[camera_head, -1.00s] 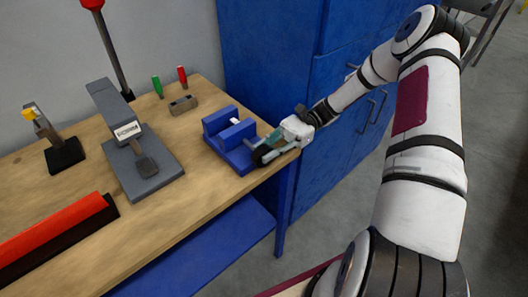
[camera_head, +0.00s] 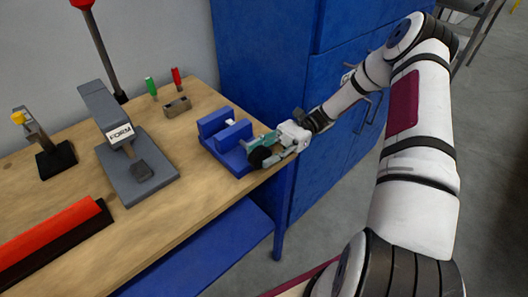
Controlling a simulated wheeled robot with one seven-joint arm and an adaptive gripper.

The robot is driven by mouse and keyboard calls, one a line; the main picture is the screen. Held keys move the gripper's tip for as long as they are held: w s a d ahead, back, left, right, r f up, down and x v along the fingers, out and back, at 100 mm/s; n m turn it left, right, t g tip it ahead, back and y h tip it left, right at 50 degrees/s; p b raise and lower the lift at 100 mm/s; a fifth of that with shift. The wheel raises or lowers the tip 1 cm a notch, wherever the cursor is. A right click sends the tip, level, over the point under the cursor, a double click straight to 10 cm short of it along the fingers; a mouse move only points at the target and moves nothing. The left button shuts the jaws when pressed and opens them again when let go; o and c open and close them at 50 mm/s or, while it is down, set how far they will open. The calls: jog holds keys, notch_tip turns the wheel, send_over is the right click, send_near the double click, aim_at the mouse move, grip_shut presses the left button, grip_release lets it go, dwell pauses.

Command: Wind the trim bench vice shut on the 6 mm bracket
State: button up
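The blue bench vice (camera_head: 226,142) stands at the right end of the wooden bench. A small pale piece (camera_head: 230,122), probably the bracket, shows between its two jaws; whether the jaws touch it is too small to tell. My gripper (camera_head: 263,153) is at the vice's right side, at the bench edge, around the dark round handle (camera_head: 260,157) of the vice. The fingers partly hide the handle, and I cannot tell whether they are closed on it.
A grey press marked FORM (camera_head: 137,165) stands left of the vice. Behind are a small block (camera_head: 177,107) and green (camera_head: 151,87) and red (camera_head: 176,77) upright pieces. A red-and-black bar (camera_head: 50,240) lies front left. A blue cabinet (camera_head: 262,60) stands close behind the arm.

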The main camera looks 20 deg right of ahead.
jog(key=v, duration=1.2)
